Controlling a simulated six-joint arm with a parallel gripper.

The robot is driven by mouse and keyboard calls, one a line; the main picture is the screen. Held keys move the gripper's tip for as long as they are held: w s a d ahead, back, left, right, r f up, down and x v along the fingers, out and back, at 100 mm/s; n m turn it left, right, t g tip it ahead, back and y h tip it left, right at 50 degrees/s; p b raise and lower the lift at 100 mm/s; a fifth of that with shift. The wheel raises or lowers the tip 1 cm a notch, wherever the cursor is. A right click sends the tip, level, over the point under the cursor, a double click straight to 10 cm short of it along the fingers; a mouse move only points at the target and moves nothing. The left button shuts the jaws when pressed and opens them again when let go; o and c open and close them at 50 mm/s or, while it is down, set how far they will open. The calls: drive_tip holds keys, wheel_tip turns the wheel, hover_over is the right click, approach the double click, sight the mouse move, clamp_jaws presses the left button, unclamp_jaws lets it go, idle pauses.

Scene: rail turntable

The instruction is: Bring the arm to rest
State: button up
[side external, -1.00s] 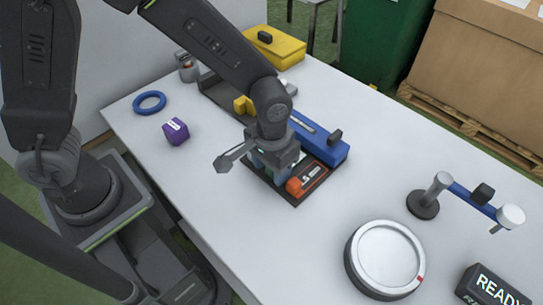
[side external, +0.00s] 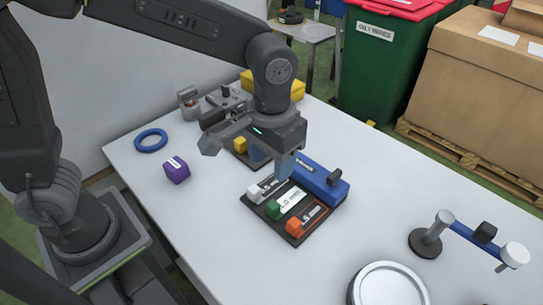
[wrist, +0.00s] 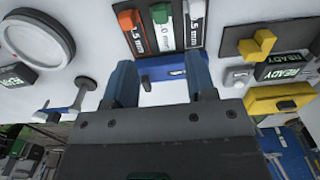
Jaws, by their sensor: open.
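My gripper (side external: 272,163) hangs above the table near the back edge of a dark tray (side external: 296,238). Its two blue-grey fingers are apart with nothing between them, as the wrist view (wrist: 160,80) also shows. The tray holds a white block (side external: 254,193), a green block (side external: 273,209) and an orange block (side external: 294,226), each beside a printed label. A blue case (side external: 320,182) with a black knob lies just behind the tray, partly hidden by the fingers.
A purple cube (side external: 176,170) and blue ring (side external: 151,140) lie left. A yellow piece (side external: 240,145) and yellow case (side external: 247,83) are behind the gripper. A round grey disc (side external: 388,288) and a post with a blue arm (side external: 432,240) stand right. The front left table is clear.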

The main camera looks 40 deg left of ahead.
drive_tip(key=s+a+r+t, duration=0.2)
drive_tip(key=s+a, duration=0.3)
drive_tip(key=a, duration=0.3)
drive_tip(key=s+a+r+t, duration=0.3)
drive_tip(key=s+a+r, duration=0.1)
drive_tip(key=a, duration=0.4)
drive_tip(key=shift+s+t, duration=0.3)
drive_tip(key=shift+s, duration=0.4)
